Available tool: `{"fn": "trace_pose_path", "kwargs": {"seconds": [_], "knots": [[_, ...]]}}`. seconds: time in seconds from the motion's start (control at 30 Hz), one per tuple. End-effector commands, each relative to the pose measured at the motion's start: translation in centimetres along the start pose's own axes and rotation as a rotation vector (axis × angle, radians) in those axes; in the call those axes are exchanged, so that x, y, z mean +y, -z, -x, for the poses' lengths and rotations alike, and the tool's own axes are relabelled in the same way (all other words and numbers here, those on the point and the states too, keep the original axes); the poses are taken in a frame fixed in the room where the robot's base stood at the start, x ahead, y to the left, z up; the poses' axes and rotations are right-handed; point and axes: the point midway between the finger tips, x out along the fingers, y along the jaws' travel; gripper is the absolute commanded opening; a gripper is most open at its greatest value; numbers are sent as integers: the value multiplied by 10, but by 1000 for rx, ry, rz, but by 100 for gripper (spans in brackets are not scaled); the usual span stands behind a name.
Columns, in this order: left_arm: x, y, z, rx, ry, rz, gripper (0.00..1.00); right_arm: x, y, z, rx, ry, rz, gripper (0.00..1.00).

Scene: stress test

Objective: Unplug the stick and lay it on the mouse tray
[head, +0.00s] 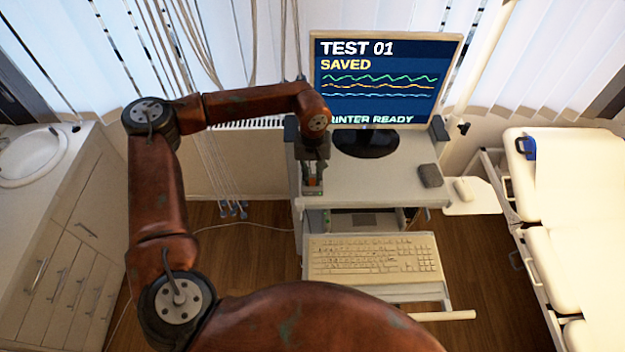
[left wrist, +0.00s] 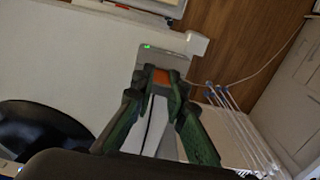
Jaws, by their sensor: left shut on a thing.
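My left gripper (head: 312,188) points down at the left edge of the cart's top. In the left wrist view its green-edged fingers (left wrist: 160,90) are closed on the stick (left wrist: 161,76), of which a small orange part shows between the tips. Just beyond the tips is a pale grey block (left wrist: 165,64) with a small green light. The fingers hide whether the stick is still seated in it. The mouse tray (head: 484,200) is a white plate at the cart's right side, with a pale mouse (head: 462,190) on its left part. My right gripper is not in view.
The cart (head: 345,180) carries a monitor (head: 385,80) reading "TEST 01 SAVED" and a dark grey block (head: 430,176). A keyboard (head: 375,258) lies on a lower shelf. Cables (head: 230,205) hang left of the cart. A white couch (head: 570,200) stands at right. The mouse tray's right part is bare.

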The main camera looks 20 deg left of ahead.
Motion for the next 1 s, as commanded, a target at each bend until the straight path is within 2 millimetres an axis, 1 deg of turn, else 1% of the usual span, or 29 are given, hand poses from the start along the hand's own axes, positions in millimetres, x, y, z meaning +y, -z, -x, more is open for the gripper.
{"fn": "trace_pose_path", "kwargs": {"seconds": [0.3, 1.0], "knots": [[0, 0, 10, 0, -1, 0, 0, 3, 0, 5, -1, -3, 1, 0], [0, 0, 36, 0, 0, 0, 0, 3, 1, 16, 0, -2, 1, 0]]}}
